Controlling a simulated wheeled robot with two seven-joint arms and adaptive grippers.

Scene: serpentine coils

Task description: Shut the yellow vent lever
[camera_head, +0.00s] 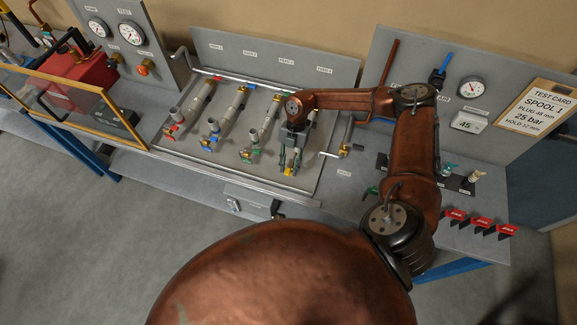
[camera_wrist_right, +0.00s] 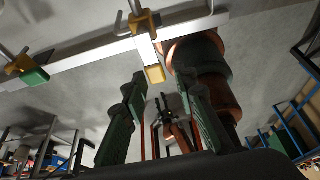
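The yellow vent lever shows in the wrist view as a short grey bar with a yellow end (camera_wrist_right: 155,73) that hangs off a pale rail, near a yellow block (camera_wrist_right: 144,21). In the head view a small yellow part (camera_head: 289,171) shows at the front end of the rightmost pipe row, just below my right gripper (camera_head: 291,157). In the wrist view the two green-grey fingers of my right gripper (camera_wrist_right: 161,82) stand apart, with the yellow end between their tips in the picture. I see no contact. My left gripper is not in view.
Pipe rows with red (camera_head: 172,131), blue (camera_head: 207,142) and green (camera_head: 250,154) parts lie left of my gripper on the grey tray (camera_head: 225,181). A green lever end (camera_wrist_right: 34,76) hangs from the same rail. Red clips (camera_head: 480,223) stand at the bench's right.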

